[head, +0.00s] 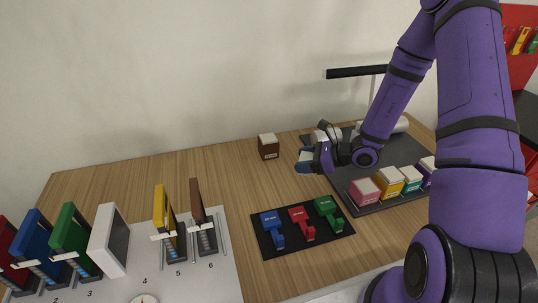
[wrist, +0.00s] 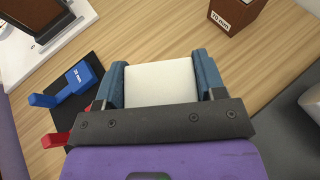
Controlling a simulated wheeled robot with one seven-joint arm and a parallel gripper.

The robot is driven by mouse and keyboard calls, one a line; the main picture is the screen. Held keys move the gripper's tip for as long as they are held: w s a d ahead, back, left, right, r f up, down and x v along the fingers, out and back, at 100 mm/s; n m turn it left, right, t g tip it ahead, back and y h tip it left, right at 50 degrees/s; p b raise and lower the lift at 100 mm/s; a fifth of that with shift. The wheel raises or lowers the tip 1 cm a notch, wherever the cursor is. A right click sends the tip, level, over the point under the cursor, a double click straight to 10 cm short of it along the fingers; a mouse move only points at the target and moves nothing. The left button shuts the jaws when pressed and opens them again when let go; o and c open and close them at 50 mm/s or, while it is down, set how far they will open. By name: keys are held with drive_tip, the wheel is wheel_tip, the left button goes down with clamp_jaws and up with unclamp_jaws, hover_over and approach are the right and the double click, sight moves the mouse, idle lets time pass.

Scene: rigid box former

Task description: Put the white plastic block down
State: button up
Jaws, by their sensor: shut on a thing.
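The white plastic block (wrist: 160,84) sits between the two blue fingers of my gripper (wrist: 160,80), which is shut on it. In the head view my gripper (head: 309,160) is over the wooden table, right of the brown block and behind the black mat. The block is mostly hidden by the fingers there. I cannot tell how high it is above the wood.
A brown block with a white top (head: 268,147) stands at the back; its label reads 70 mm in the wrist view (wrist: 236,14). A black mat (head: 268,250) holds blue, red and green pieces. A dark tray (head: 345,190) with coloured blocks lies right. Upright panels stand left. Bare wood (head: 225,180) lies between.

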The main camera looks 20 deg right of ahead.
drive_tip(key=s+n+g+y, duration=0.1)
drive_tip(key=s+n+g, duration=0.1)
drive_tip(key=s, duration=0.1)
hover_over(283, 156)
drive_tip(key=shift+s+f, duration=0.1)
drive_tip(key=shift+s, duration=0.3)
drive_tip(key=f, duration=0.3)
drive_tip(key=shift+w, duration=0.2)
drive_tip(key=shift+c, duration=1.3)
drive_tip(key=shift+f, duration=0.15)
drive_tip(key=shift+c, duration=1.3)
wheel_tip(283, 156, down, 4)
drive_tip(key=shift+w, duration=0.3)
drive_tip(key=shift+f, duration=0.5)
